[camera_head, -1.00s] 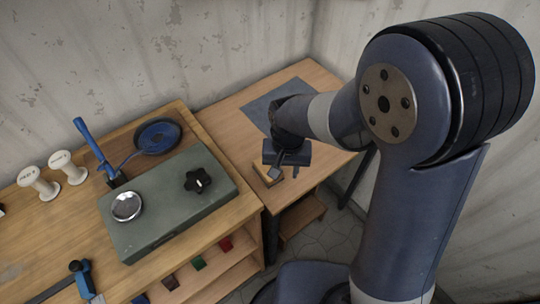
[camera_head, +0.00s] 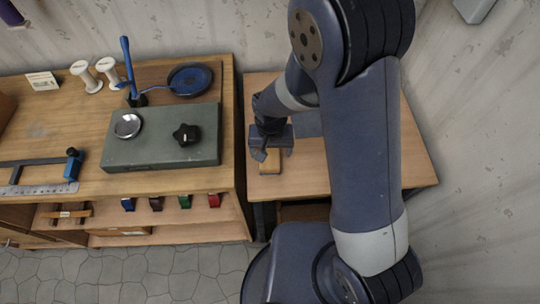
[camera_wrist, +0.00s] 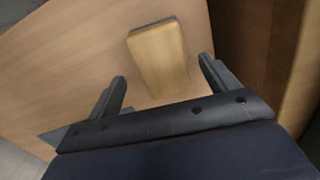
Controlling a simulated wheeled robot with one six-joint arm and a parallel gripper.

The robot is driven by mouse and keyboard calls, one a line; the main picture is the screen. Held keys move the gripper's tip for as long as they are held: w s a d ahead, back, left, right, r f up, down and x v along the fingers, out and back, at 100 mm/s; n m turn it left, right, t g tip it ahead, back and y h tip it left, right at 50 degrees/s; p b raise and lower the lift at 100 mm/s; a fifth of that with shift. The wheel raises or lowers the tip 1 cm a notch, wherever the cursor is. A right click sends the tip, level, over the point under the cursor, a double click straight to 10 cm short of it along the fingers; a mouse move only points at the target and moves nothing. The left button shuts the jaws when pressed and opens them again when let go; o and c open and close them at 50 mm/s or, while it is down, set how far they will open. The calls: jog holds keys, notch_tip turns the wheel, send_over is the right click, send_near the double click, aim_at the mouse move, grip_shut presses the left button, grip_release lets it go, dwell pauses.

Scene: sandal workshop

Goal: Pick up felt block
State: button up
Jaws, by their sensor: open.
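The felt block (camera_wrist: 160,58), a tan block with a dark grey layer along its far edge, lies on the light wooden table. In the head view the block (camera_head: 270,165) sits near the table's left edge, partly hidden by my gripper. My gripper (camera_head: 272,154) is just above and behind it. In the wrist view my gripper (camera_wrist: 163,80) is open, one finger to each side of the block, with gaps on both sides. Nothing is held.
The table (camera_head: 300,180) is mostly clear, with a grey mat (camera_head: 307,123) behind my gripper. To the left a workbench (camera_head: 60,125) holds a green box (camera_head: 160,155) with a black knob, a blue pan (camera_head: 190,80) and white spools. Walls stand behind and at right.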

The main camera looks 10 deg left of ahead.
aim_at(270, 155)
jog(key=shift+a+f+p, duration=0.2)
jog(key=shift+f+p, duration=0.1)
jog(key=shift+f, duration=1.35)
jog(key=shift+c, duration=0.4)
jog(key=c, duration=1)
jog(key=shift+c, duration=0.2)
jog(key=shift+r, duration=0.15)
notch_tip(270, 155, up, 10)
jog(key=shift+f+b, duration=0.15)
jog(key=shift+b, duration=0.5)
